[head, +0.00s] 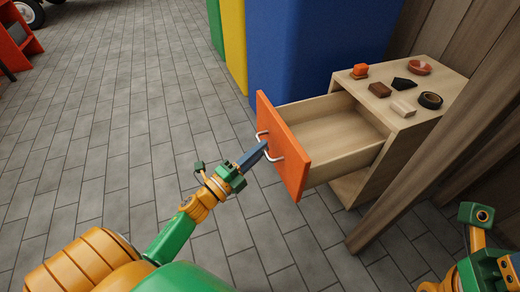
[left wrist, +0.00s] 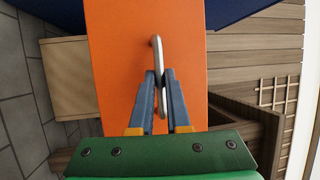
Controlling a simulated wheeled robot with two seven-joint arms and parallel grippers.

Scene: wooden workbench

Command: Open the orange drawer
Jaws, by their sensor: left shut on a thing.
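The orange drawer front (head: 283,150) belongs to a light wooden cabinet (head: 420,128). The drawer is pulled well out, and its wooden inside (head: 325,125) shows and looks empty. My left gripper (head: 260,150) is shut on the metal handle (head: 273,152) of the drawer. In the left wrist view the orange front (left wrist: 190,60) fills the middle, and the left gripper's fingers (left wrist: 161,95) close around the upright-looking handle (left wrist: 157,52). Part of my right arm with its gripper (head: 490,255) shows at the lower right, its fingers not clearly seen.
On the cabinet top lie an orange item (head: 360,71), a red round dish (head: 419,67), a roll of black tape (head: 430,100) and several small blocks. A blue bin (head: 310,50) stands behind the drawer. A wooden post (head: 440,140) stands at the right.

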